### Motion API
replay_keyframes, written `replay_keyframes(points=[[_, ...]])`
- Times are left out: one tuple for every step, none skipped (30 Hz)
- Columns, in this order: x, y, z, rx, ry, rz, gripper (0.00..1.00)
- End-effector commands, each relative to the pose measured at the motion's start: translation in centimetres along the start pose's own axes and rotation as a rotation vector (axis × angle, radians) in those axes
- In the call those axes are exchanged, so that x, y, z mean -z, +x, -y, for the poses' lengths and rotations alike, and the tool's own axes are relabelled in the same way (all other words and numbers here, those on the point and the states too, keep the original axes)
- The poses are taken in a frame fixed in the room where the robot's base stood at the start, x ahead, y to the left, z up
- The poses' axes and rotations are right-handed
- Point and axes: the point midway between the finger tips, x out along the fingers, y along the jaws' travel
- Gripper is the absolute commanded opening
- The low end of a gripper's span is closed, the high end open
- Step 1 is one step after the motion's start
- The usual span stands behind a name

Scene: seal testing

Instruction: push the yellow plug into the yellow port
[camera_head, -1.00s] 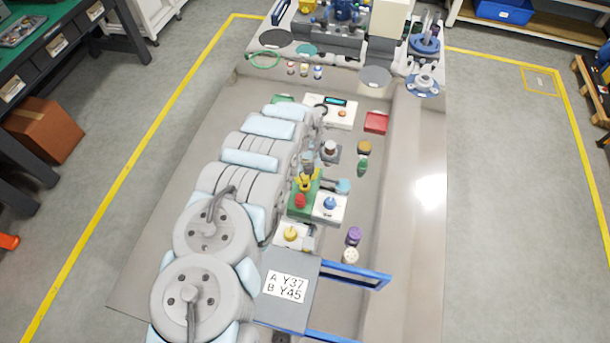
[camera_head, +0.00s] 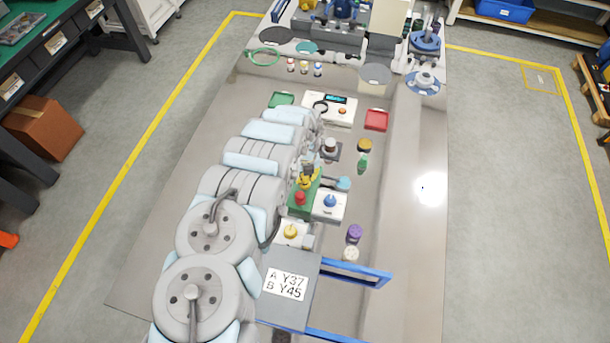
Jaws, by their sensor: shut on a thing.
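My gripper (camera_head: 308,168) is small in the head view, beside the far end of the green block (camera_head: 303,209). It is shut on a yellow piece, seemingly the yellow plug (camera_head: 305,183), at that end of the block. The fingers and plug overlap, so I cannot tell whether the plug sits in a port or just above it. The yellow port cannot be made out there. A red knob (camera_head: 300,198) stands on the near part of the green block. Another yellow knob (camera_head: 291,231) stands on a white block nearer the camera.
A white block with a blue knob (camera_head: 330,202) is right of the green block. A white device with a display (camera_head: 344,110), a green tray (camera_head: 281,99) and a red tray (camera_head: 376,120) lie farther back. A grey sign panel (camera_head: 304,263) and blue frame (camera_head: 362,276) are near.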

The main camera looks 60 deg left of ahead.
Motion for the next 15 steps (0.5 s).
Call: replay_keyframes(points=[[0.02,0.16,0.01,0.0,0.0,0.0,0.0],[0.01,0.21,0.01,0.0,0.0,0.0,0.0],[0.03,0.29,0.01,0.0,0.0,0.0,0.0],[0.03,0.34,0.01,0.0,0.0,0.0,0.0],[0.03,0.4,0.01,0.0,0.0,0.0,0.0],[0.04,0.48,0.0,0.0,0.0,-0.001,0.0],[0.05,0.54,0.01,0.0,0.0,-0.001,0.0],[0.06,0.6,0.0,0.0,0.0,-0.001,0.0],[0.06,0.68,0.0,0.0,0.0,-0.001,0.0],[0.06,0.73,0.01,0.0,0.0,-0.001,0.0],[0.06,0.79,0.0,0.0,0.0,-0.001,0.0],[0.08,0.88,0.0,0.0,0.0,-0.001,0.0],[0.09,0.93,0.0,0.0,0.0,-0.001,0.0],[0.08,0.98,0.0,0.0,0.0,-0.001,0.0],[0.09,1.06,0.0,0.0,0.0,-0.001,0.0]])
